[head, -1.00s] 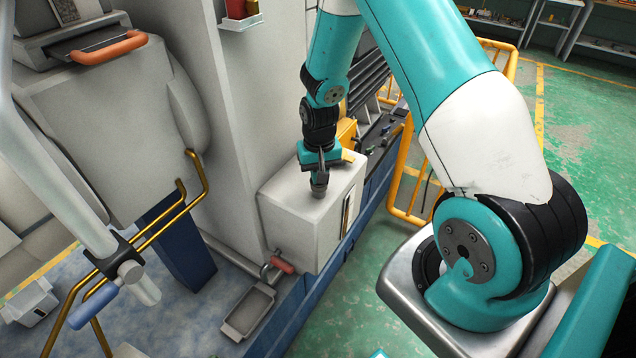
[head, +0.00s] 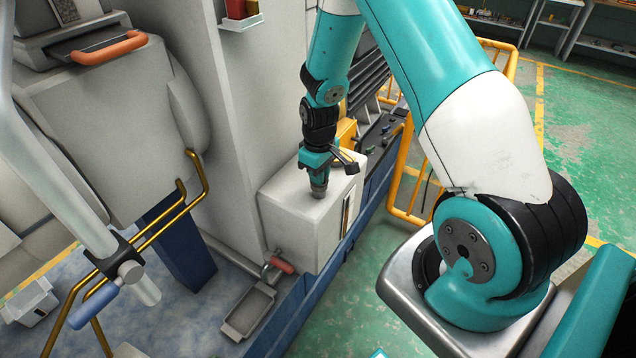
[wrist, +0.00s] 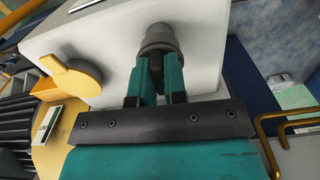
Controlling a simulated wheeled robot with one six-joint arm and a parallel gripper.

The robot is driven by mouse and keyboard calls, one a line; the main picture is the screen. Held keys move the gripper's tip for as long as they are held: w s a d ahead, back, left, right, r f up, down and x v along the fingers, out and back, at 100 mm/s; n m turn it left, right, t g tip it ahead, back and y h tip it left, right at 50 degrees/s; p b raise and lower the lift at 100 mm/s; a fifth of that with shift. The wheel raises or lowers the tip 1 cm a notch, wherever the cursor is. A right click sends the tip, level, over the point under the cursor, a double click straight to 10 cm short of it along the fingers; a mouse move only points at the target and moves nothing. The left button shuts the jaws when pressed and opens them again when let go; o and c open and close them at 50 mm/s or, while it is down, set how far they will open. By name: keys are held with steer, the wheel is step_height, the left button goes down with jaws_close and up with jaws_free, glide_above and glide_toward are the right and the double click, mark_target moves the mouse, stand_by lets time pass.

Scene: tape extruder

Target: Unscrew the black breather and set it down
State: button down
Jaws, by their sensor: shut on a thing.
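My gripper (wrist: 160,72) points down at the white box (head: 295,222) and is shut on the breather (wrist: 158,37). The breather's wider dark grey round part shows just beyond the fingertips in the wrist view. A narrow black part sits between the fingers. In the head view the breather (head: 318,191) is a small dark cylinder under my gripper, upright at the box top. Its lower end looks to be at the box's top face; I cannot tell whether its thread is still engaged.
A yellow round cap (wrist: 76,78) stands on the box top beside my gripper. An orange-handled valve (head: 283,267) and a small tray (head: 249,311) are at the box's lower front. A tall white cabinet wall (head: 225,120) rises left. Yellow railing (head: 408,180) stands right.

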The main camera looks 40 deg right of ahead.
steer(key=shift+n, duration=0.6)
steer(key=n, duration=0.4)
steer(key=shift+r, duration=0.1)
steer(key=shift+n, duration=0.3)
steer(key=n, duration=0.4)
steer(key=shift+n, duration=0.3)
